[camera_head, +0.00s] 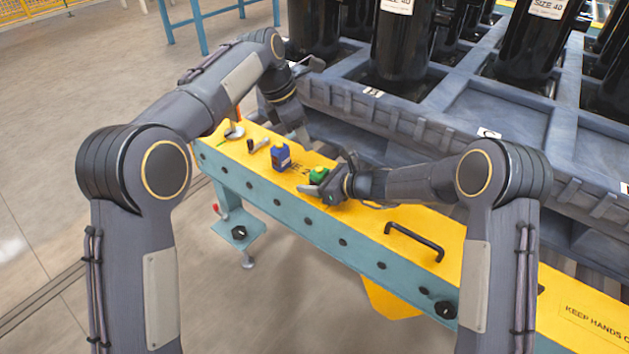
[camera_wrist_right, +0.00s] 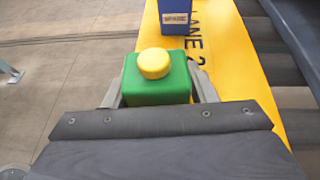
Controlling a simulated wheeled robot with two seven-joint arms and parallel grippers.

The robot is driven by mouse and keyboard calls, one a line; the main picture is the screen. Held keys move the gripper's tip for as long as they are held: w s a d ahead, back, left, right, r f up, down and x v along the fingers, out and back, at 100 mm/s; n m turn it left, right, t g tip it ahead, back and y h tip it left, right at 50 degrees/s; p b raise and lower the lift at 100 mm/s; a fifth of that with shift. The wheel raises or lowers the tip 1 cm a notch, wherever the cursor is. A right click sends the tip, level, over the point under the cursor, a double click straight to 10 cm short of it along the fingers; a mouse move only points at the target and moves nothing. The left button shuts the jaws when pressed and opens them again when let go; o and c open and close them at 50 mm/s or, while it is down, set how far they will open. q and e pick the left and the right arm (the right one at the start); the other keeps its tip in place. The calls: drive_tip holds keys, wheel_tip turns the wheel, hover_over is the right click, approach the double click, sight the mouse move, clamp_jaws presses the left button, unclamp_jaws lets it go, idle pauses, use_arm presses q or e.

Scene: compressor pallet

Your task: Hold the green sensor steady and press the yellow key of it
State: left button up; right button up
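The green sensor (camera_head: 318,175) is on the yellow bench top in the head view. In the right wrist view it is a green box (camera_wrist_right: 157,88) with a round yellow key (camera_wrist_right: 154,63) facing up. My right gripper (camera_head: 324,181) has one finger on each side of the box and appears shut on it; the lower sides are partly hidden. My left gripper (camera_head: 302,134) points down above the bench, beyond the sensor, apart from the key. Its fingers are too small and dark to tell whether they are open.
A small dark-knobbed item (camera_head: 260,145) and a round metal item (camera_head: 234,131) lie farther left. A black handle (camera_head: 414,241) rises at right. The grey pallet (camera_head: 400,122) borders the bench.

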drive_tip(key=c, duration=0.7)
use_arm(q)
clamp_jaws()
use_arm(e)
drive_tip(key=shift+c, duration=0.3)
idle(0.8)
